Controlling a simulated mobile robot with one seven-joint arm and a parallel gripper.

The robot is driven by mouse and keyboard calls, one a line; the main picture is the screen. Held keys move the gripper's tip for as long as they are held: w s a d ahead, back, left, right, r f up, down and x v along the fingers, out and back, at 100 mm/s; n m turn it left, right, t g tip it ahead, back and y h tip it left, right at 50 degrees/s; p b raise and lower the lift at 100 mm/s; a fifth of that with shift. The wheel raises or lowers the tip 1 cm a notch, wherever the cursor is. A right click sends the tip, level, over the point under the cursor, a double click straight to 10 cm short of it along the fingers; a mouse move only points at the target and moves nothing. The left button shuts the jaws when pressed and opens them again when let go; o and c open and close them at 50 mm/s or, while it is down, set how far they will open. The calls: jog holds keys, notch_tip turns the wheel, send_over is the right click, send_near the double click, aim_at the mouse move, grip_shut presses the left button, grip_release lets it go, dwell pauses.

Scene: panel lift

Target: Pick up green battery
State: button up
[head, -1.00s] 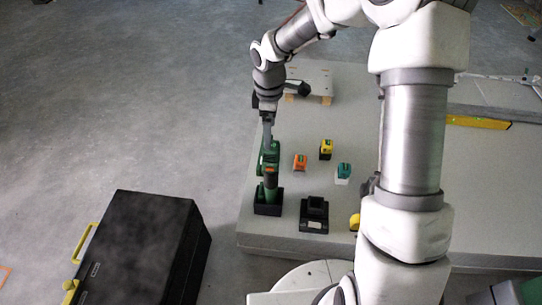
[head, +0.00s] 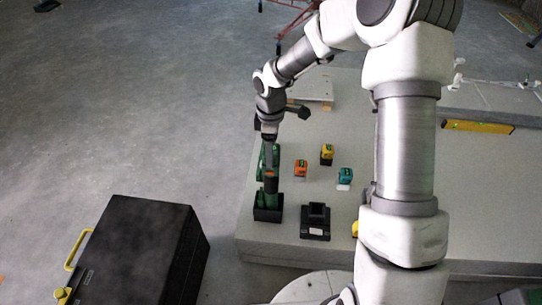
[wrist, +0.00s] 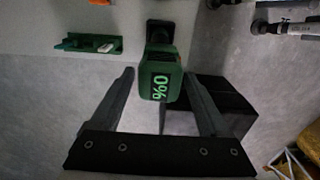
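In the wrist view my gripper (wrist: 161,78) is open, with one finger on each side of the battery. I see gaps between the fingers and the battery, so they do not grip it.
Orange (head: 301,169), yellow (head: 327,153) and teal (head: 345,176) blocks stand right of the gripper on the pale table (head: 400,240). A black stand (head: 315,224) is near the front. A large black case (head: 140,245) stands on the floor at left.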

grip_shut()
notch_tip(320, 180, up, 5)
jog(key=shift+f+p, duration=0.1)
jog(key=shift+p, duration=1.1)
jog(key=s+d+r+p, duration=0.2)
jog(key=d+r, duration=0.4)
jog(key=d, duration=0.5)
jog(key=shift+d+r+p, duration=0.15)
jog(key=shift+d+p, duration=0.1)
jog(key=shift+p, duration=0.5)
